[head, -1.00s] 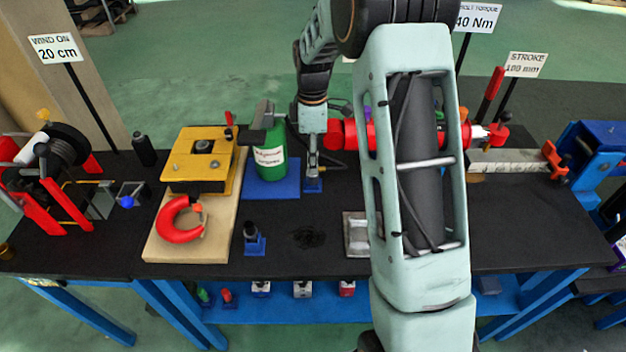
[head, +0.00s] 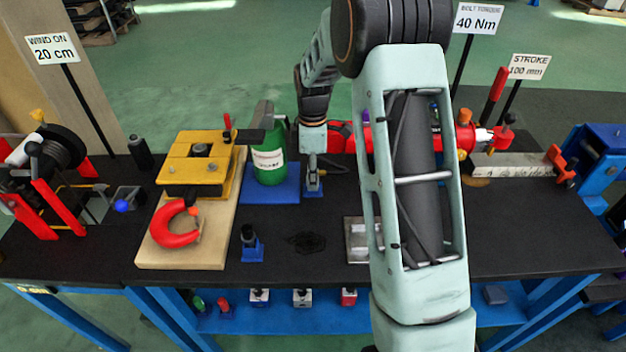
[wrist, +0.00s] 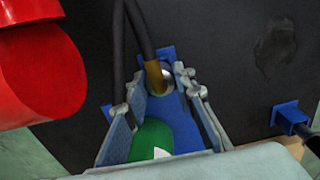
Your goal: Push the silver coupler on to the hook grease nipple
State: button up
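The silver coupler (wrist: 160,76) is on the end of a black hose with a brass fitting, at a small blue holder (head: 313,192) on the bench. My gripper (head: 313,183) is low over this holder. In the wrist view, my gripper (wrist: 165,82) has its fingers apart, one on each side of the coupler and fitting; I cannot tell if either touches. The red hook (head: 175,228) lies on a pale board left of it, with a small orange part (head: 195,211) at its upper right. I cannot make out the grease nipple clearly.
A green bottle (head: 268,162) on a blue tray (head: 262,191) stands close left of my gripper. A red cylinder (head: 345,138) lies close right. A yellow block (head: 180,162) is behind the hook. A small blue stand (head: 251,248) is in front; bare bench surrounds it.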

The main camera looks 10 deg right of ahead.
grip_shut()
jog(key=shift+r, duration=0.15)
jog(key=shift+r+p, duration=1.65)
jog(key=shift+r, duration=0.5)
